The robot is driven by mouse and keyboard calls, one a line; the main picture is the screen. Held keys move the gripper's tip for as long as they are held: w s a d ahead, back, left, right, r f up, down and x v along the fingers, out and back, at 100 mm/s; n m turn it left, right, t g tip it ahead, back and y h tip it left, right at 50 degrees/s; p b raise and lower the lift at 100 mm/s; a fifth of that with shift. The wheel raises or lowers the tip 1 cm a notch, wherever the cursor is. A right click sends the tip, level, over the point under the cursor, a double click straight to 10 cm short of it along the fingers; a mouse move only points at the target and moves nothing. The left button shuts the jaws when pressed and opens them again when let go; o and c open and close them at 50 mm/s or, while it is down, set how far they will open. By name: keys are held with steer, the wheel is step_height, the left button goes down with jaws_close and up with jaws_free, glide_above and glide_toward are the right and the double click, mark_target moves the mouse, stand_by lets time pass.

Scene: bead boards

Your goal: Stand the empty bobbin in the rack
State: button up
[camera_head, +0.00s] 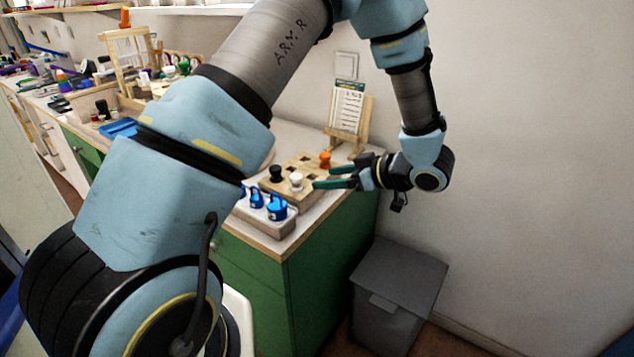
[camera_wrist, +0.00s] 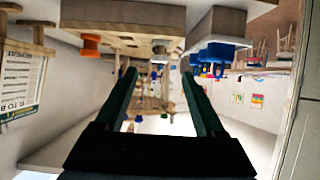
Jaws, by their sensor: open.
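A wooden block with dark square openings (camera_head: 311,194) stands on the near end of the counter; it looks like the rack. A white bobbin-shaped piece (camera_head: 296,181), a black one (camera_head: 276,173) and an orange one (camera_head: 325,159) stand upright on it. I cannot tell for sure which is the empty bobbin; the white one looks bare. My gripper (camera_head: 323,177) is open and roughly level, at the block's right side, its fingers pointing toward the white piece. The wrist view is upside down: the fingers (camera_wrist: 158,74) are apart, with the block (camera_wrist: 120,14) and orange piece (camera_wrist: 90,40) beyond.
Blue pieces (camera_head: 276,207) stand on a small tray (camera_head: 272,228) at the counter's front edge. A card on a wooden easel (camera_head: 347,107) stands behind the block. A grey bin (camera_head: 396,290) is on the floor right of the green cabinet (camera_head: 318,262). The counter's left is crowded.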

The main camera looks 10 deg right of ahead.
steer(key=w+a+r+m+h, duration=0.2)
steer(key=w+r+m+h, duration=0.3)
steer(key=w+h, duration=0.55)
steer(key=a, duration=0.2)
steer(key=s+a+r+m+g, duration=0.1)
steer(key=s+a+m, duration=0.1)
steer(key=a, duration=0.1)
steer(key=shift+a+r+g, duration=0.3)
steer(key=s+a+m+g+y, duration=0.1)
steer(key=s+a+m+g, duration=0.2)
steer(key=s+a, duration=1.2)
steer(key=g, duration=0.3)
steer(key=shift+a+f, duration=0.2)
steer(key=shift+a, duration=0.2)
